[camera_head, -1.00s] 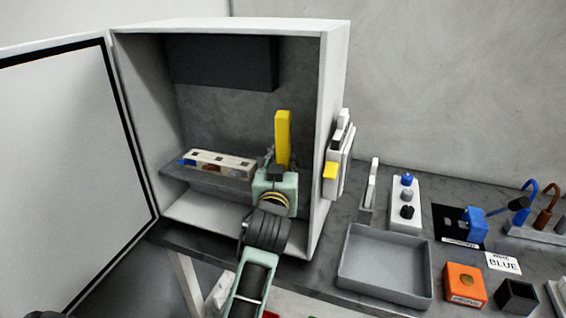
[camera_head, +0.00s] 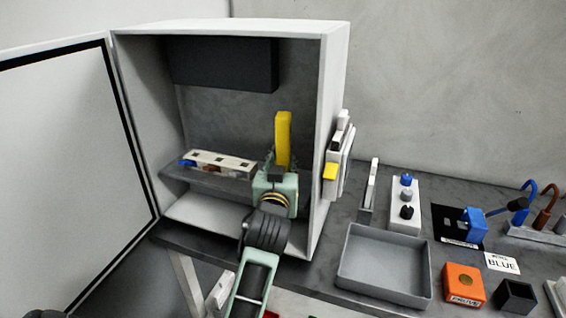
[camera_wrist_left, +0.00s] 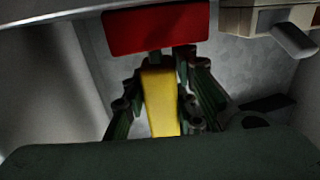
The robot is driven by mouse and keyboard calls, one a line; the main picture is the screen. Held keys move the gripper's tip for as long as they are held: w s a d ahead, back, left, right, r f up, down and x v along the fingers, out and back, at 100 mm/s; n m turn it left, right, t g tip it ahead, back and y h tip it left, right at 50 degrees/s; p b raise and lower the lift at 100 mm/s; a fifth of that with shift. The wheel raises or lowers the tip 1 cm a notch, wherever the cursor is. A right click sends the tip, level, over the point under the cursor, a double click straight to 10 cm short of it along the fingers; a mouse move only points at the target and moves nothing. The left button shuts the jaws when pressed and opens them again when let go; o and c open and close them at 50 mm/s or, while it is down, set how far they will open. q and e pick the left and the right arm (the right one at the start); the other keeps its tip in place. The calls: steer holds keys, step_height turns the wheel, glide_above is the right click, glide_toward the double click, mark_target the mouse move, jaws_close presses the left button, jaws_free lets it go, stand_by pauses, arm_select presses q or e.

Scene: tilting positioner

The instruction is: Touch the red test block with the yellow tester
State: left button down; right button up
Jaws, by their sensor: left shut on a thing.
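The yellow tester (camera_head: 283,140) stands upright inside the open cabinet, held by my left gripper (camera_head: 276,165). In the left wrist view the tester (camera_wrist_left: 160,102) sits between the fingers of my left gripper (camera_wrist_left: 162,75), which is shut on it. The red test block (camera_wrist_left: 157,27) shows at the top of the left wrist view, just beyond the tester's far end. A small tip lies between them; I cannot tell whether it touches the block. The red block is not visible inside the cabinet in the head view. My right gripper is not in view.
The cabinet (camera_head: 335,60) has its door (camera_head: 75,170) open at left. A terminal strip (camera_head: 222,161) sits on a ledge left of my gripper. A grey tray (camera_head: 385,265), an orange box (camera_head: 464,284) and a blue connector (camera_head: 476,224) lie on the bench at right.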

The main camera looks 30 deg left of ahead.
mark_target(282, 143)
arm_select(q)
steer(key=shift+r+p, duration=3.15)
steer(key=shift+r, duration=0.3)
